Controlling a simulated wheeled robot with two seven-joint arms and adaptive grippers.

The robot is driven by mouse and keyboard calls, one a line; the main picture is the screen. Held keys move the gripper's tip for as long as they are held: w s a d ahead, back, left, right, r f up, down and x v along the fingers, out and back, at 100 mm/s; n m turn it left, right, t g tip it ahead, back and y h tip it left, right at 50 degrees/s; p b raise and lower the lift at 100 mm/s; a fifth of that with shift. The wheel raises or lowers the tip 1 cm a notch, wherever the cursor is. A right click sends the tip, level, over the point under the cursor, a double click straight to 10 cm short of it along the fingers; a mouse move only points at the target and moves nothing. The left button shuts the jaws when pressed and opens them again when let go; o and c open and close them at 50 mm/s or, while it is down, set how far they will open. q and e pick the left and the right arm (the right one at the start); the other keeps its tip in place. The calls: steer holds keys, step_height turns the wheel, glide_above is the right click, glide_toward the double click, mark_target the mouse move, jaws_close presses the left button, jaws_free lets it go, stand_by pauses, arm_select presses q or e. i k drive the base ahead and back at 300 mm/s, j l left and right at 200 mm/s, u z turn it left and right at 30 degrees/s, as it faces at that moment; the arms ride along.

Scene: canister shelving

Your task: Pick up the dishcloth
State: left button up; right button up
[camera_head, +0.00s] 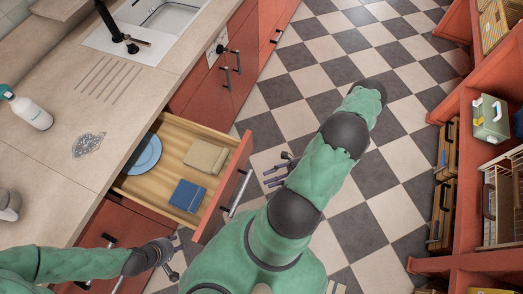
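Two folded cloths lie flat in the open wooden drawer (150,186): a beige cloth (206,156) towards the back right and a dark blue cloth (188,195) nearer the drawer front. Which one is the dishcloth I cannot tell. My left gripper (174,258) is low, just outside the drawer's near corner, with its small dark fingers apart and nothing between them. My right gripper (276,173) is right of the drawer front, over the floor, partly hidden by my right arm. Its dark fingers look spread and empty. Neither gripper touches a cloth.
A blue plate (144,155) lies in the drawer, left of the cloths. Red shelving (464,110) with boxes stands right.

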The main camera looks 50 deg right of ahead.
mark_target(187, 196)
steer(key=k, duration=1)
